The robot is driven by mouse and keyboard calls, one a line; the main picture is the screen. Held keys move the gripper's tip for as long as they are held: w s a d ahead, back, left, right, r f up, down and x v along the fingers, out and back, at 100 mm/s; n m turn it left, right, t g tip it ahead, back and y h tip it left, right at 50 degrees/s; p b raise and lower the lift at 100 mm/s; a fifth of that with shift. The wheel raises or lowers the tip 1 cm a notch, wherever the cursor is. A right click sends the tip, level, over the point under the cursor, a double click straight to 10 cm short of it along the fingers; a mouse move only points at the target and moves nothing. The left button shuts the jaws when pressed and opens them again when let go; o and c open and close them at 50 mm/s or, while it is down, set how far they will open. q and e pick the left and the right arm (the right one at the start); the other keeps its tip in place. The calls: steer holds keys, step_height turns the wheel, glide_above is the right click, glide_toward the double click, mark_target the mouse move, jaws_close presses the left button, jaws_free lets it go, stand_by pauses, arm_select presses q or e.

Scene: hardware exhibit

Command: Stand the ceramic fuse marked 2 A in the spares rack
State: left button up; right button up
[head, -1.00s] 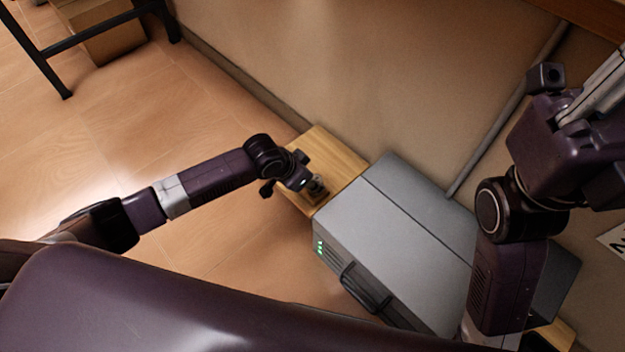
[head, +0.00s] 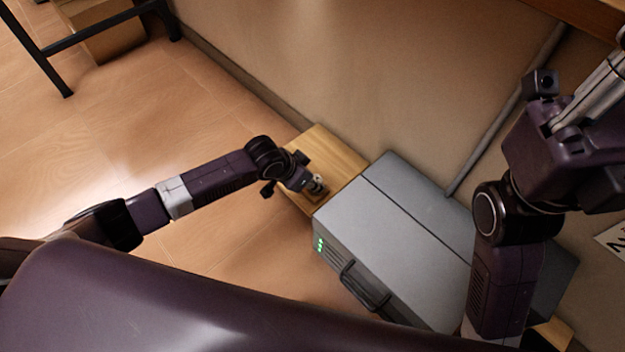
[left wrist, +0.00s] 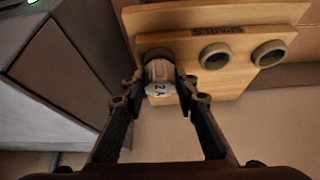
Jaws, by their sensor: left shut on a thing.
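In the left wrist view my left gripper (left wrist: 160,82) is shut on the pale ceramic fuse (left wrist: 161,91), whose white end shows the mark 2 A. The wooden spares rack (left wrist: 222,82) lies beyond it, with SPARES on its upper strip. The fuse lines up with the rack's leftmost, dark-rimmed hole; I cannot tell whether its far end is inside. Two pale-rimmed round places (left wrist: 215,56) sit to the right. In the head view my left gripper (head: 317,186) is small at the wooden surface. My right arm is at the right; its fingertips do not show.
A grey case (head: 395,235) with a black handle and green lights stands close to the right of my left gripper in the head view. The wooden board (head: 335,152) reaches the wall behind. Open floor (head: 130,110) lies to the left.

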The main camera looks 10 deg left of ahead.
arm_select(q)
steer(key=shift+f, duration=0.1)
steer(key=o, duration=1.2)
steer(key=shift+o, duration=0.5)
steer(key=o, duration=0.4)
steer(key=shift+c, duration=0.2)
